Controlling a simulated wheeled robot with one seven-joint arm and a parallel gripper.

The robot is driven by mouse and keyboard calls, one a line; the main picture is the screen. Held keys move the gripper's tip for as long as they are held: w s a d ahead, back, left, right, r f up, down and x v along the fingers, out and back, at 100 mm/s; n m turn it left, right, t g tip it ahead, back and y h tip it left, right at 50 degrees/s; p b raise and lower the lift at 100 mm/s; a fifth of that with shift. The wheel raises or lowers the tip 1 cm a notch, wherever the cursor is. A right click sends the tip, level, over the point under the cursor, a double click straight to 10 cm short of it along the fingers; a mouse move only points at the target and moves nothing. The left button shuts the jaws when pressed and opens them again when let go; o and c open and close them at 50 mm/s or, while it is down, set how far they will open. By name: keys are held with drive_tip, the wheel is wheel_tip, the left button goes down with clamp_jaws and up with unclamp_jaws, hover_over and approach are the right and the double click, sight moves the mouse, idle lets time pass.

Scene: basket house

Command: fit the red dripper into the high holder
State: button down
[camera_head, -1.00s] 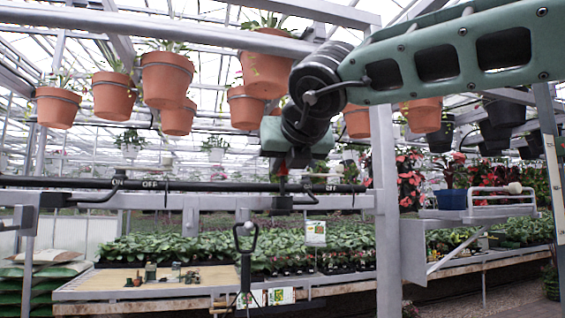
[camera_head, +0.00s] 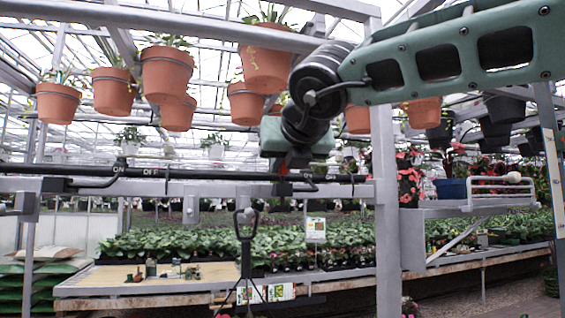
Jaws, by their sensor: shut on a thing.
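My gripper (camera_head: 287,163) hangs from the green and black arm in the centre, pointing down at the level of the black pipe (camera_head: 215,175). It is shut on the red dripper (camera_head: 284,172), which shows only as a small red patch between the dark fingers. The dripper's tip is too small and dark to tell apart from the pipe and fittings behind it. I cannot tell whether it touches them. I cannot clearly make out the high holder; dark fittings (camera_head: 283,188) show on the pipe right below the red patch.
Terracotta pots (camera_head: 166,75) hang overhead close to the arm. A grey post (camera_head: 386,200) stands right of the gripper. A shelf (camera_head: 470,207) with a blue pot (camera_head: 452,190) is farther right. A black-handled tool (camera_head: 246,228) stands in front. A plant bench (camera_head: 130,285) lies behind.

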drive_tip(key=shift+f+b, duration=0.3)
drive_tip(key=shift+f, duration=0.2)
drive_tip(key=c, duration=1.4)
unclamp_jaws()
drive_tip(key=shift+s, duration=0.15)
drive_tip(key=b+v, duration=0.3)
drive_tip(key=v, duration=1.4)
drive_tip(key=shift+s+b, duration=0.1)
drive_tip(key=shift+b, duration=0.3)
